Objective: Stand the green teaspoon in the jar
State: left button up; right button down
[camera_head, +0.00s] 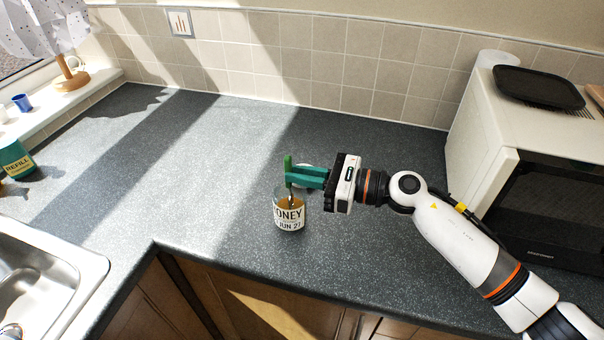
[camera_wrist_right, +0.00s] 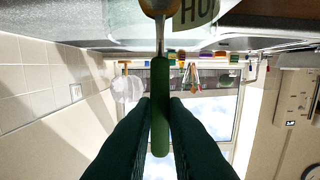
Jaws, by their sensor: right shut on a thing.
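The jar (camera_head: 289,216) is clear glass with a white honey label and amber contents, standing on the dark worktop. Part of it shows at the top of the right wrist view (camera_wrist_right: 198,12), where the picture is upside down. The green teaspoon (camera_head: 288,166) is upright, its green handle (camera_wrist_right: 160,105) between the fingers of my right gripper (camera_head: 296,176). Its metal bowl end points down and overlaps the jar's mouth in the head view. I cannot tell whether it touches the bottom. My right gripper is shut on the handle, just above the jar. My left gripper is out of view.
A white microwave (camera_head: 480,130) with a black tray (camera_head: 538,87) on top stands at the right. A sink (camera_head: 50,275) is at the lower left, with a teal refill container (camera_head: 16,160) near it. The worktop's front edge is close to the jar; the worktop left of it is clear.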

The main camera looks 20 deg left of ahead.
jog(key=c, duration=1.4)
grip_release()
jog(key=shift+o, duration=0.2)
jog(key=d+b, duration=0.2)
jog(key=d, duration=0.5)
jog(key=shift+d+r, duration=0.15)
jog(key=shift+d, duration=0.1)
jog(key=shift+s, duration=0.1)
